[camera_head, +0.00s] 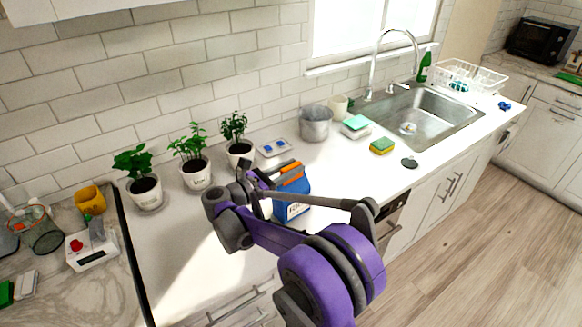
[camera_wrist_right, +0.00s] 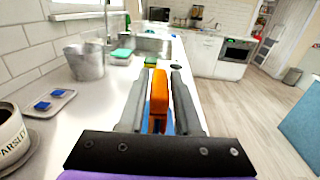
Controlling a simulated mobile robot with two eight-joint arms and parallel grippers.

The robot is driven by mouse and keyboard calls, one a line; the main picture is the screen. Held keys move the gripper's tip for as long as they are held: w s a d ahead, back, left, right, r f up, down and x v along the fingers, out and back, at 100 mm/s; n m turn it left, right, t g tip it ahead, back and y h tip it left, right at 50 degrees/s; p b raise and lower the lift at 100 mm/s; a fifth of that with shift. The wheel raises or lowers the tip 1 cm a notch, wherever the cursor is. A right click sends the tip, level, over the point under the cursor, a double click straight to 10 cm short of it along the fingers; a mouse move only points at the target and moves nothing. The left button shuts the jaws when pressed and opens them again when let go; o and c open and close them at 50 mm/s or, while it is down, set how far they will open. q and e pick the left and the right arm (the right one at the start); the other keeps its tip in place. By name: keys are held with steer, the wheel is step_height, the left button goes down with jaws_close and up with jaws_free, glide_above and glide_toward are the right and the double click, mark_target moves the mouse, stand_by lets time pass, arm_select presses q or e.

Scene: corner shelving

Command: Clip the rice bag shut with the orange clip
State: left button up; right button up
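The rice bag (camera_head: 291,207) is a blue pack with a white label, standing upright on the white counter. The orange clip (camera_head: 293,168) is at the top of the bag. My right gripper (camera_head: 272,174) is at the bag's top, around the clip. In the right wrist view the clip (camera_wrist_right: 159,92) sits between the two grey fingers (camera_wrist_right: 162,85), which look closed on it. A little blue of the bag shows below it. Whether the clip's jaws grip the bag's top is hidden. My left gripper is not in view.
Several potted plants (camera_head: 191,160) stand along the wall on the left. A tray with blue pieces (camera_head: 274,148) and a metal pot (camera_head: 316,125) are behind the bag. Sponges (camera_head: 382,146) and the sink (camera_head: 431,112) lie to the right. The counter left of the bag is clear.

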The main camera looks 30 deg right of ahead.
steer(key=o, duration=0.3)
steer(key=s+a+b, duration=0.1)
steer(key=a, duration=0.9)
steer(key=shift+s+a, duration=0.3)
steer(key=shift+a, duration=0.05)
steer(key=shift+r, duration=0.1)
